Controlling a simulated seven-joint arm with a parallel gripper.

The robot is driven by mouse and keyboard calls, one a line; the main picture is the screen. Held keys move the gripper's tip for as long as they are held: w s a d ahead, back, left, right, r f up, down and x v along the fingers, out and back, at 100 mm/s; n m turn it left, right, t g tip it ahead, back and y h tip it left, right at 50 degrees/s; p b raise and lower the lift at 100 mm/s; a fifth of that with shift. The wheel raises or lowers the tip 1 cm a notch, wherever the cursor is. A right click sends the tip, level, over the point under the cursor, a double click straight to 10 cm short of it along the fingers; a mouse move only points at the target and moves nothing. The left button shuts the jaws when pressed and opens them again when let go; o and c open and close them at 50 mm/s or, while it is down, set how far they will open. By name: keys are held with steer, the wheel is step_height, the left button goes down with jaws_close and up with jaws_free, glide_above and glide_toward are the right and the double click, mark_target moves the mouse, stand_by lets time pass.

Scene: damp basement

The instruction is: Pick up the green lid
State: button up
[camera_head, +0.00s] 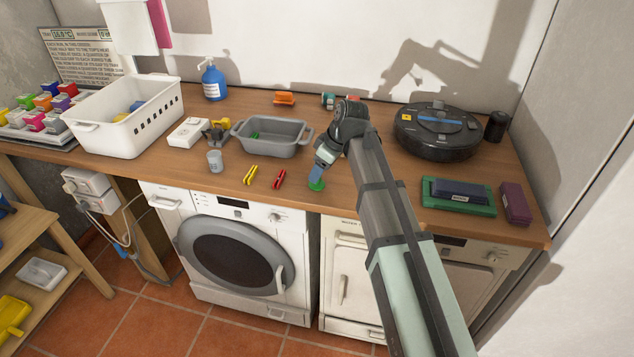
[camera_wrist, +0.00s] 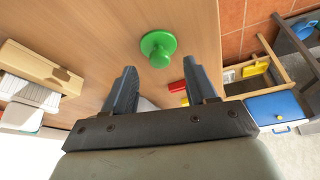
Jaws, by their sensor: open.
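The green lid (camera_head: 317,185) is a small round disc with a knob on top. It lies on the wooden counter (camera_head: 390,190) near its front edge, just below my gripper in the head view. My gripper (camera_head: 318,176) points down over it and partly covers it there. In the wrist view the lid (camera_wrist: 158,47) lies in clear sight beyond the two fingertips. The fingers of my gripper (camera_wrist: 164,78) stand apart with nothing between them, so it is open and empty.
A red clothespin-like item (camera_head: 278,178) and a yellow one (camera_head: 250,174) lie left of the lid. A grey tub (camera_head: 271,150) stands behind them. A green tray (camera_head: 430,206) with a dark blue block and a round black robot vacuum (camera_head: 437,145) are to the right.

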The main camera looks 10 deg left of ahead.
steer(key=shift+x, duration=1.25)
jaws_close()
steer(key=shift+r, duration=0.15)
